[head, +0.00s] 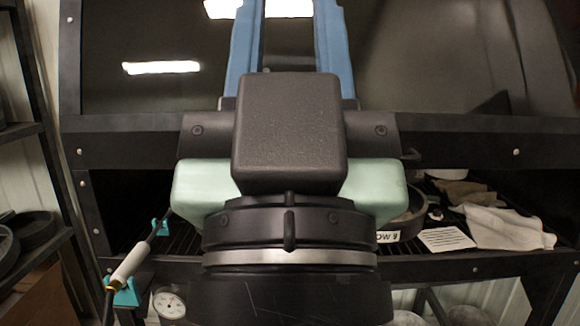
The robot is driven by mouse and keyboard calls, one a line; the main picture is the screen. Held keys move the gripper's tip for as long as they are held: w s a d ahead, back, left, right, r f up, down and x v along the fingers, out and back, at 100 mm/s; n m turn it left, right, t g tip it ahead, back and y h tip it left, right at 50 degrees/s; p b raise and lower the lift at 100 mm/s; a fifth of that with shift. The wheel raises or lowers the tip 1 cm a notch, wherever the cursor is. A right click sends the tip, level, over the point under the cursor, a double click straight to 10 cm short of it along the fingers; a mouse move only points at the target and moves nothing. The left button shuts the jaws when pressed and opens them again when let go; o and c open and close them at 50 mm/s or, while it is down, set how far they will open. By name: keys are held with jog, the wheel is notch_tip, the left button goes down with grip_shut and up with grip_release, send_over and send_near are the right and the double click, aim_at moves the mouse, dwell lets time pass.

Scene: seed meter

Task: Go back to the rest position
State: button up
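My gripper (289,30) shows from behind in the head view, in the middle of the picture, pointing up and away. Its two blue fingers stand apart with a clear gap between them, and nothing shows in that gap. Their tips run to or past the top edge, so the ends are not fully seen. My dark wrist parts fill the lower middle and hide what is behind them. No held thing is visible.
A black frame (468,150) with dark panels stands behind. On its slatted shelf are a labelled round part (412,222), a card (446,239), white cloth (512,228) and brown cloth (459,191). A white-handled tool (130,262), dial gauge (169,304) and side rack (22,130) are left.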

notch_tip(320, 180, up, 15)
jog(key=p, duration=1.2)
